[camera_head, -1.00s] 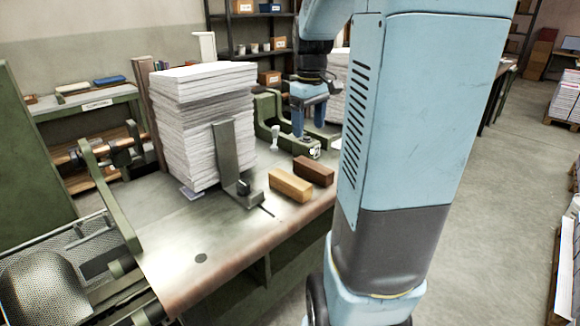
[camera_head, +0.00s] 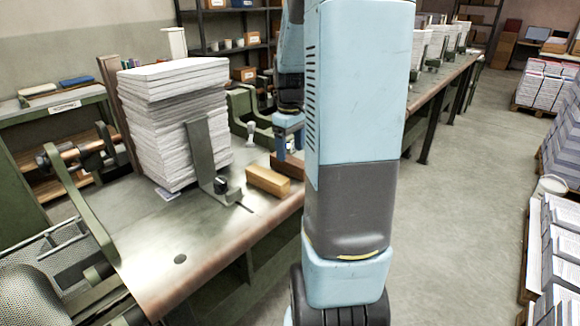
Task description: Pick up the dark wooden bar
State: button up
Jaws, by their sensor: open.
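The dark wooden bar (camera_head: 287,166) lies on the metal worktable (camera_head: 215,232), just behind a lighter wooden bar (camera_head: 267,181). Its right end is hidden behind my arm. My gripper (camera_head: 289,153) points down with its blue fingers apart. The fingers are low at the dark bar, overlapping its far side in the picture. I cannot tell whether they straddle it or touch it.
A tall stack of paper (camera_head: 172,130) stands on the table to the left, with an upright metal bracket (camera_head: 203,152) against it. Green machine parts (camera_head: 243,103) stand behind the bars. Open floor lies to the right.

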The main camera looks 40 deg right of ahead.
aim_at(290, 159)
jog(key=shift+w+d+f, duration=0.1)
jog(key=shift+f, duration=1.2)
jog(key=shift+w+f, duration=0.1)
jog(key=shift+f, duration=1.2)
jog(key=shift+c, duration=0.3)
jog(key=c, duration=1)
jog(key=shift+r, duration=0.1)
jog(key=shift+r, duration=0.25)
notch_tip(290, 159, up, 2)
jog(key=shift+r, duration=0.25)
jog(key=s+a+r, duration=0.2)
jog(key=s+r, duration=0.3)
jog(key=s, duration=0.1)
jog(key=s+a+r, duration=0.2)
jog(key=s+r, duration=0.3)
jog(key=s, duration=0.2)
jog(key=shift+s+a, duration=0.15)
jog(key=shift+a, duration=0.1)
